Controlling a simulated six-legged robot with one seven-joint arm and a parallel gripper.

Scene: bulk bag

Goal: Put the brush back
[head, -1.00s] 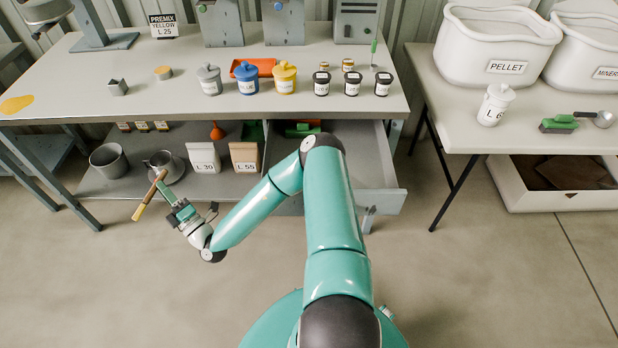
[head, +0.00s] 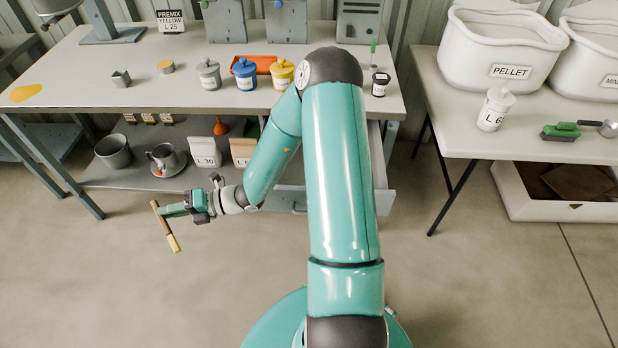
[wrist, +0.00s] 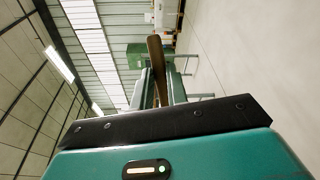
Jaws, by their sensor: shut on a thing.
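A thin brush (head: 167,228) with a brown wooden handle and a pale yellow end is held in my gripper (head: 166,211). It hangs tilted in the air in front of the workbench, with its yellow end down. My gripper's jaws are shut on the handle. In the wrist view the brown handle (wrist: 156,65) stands between the two green fingers, pointing away from the camera. Another brush (head: 561,131), green with a dark base, lies on the right table beside a metal scoop.
The workbench (head: 150,75) carries several labelled jars. An open drawer (head: 378,165) juts out, partly hidden by my arm. The floor at left is clear.

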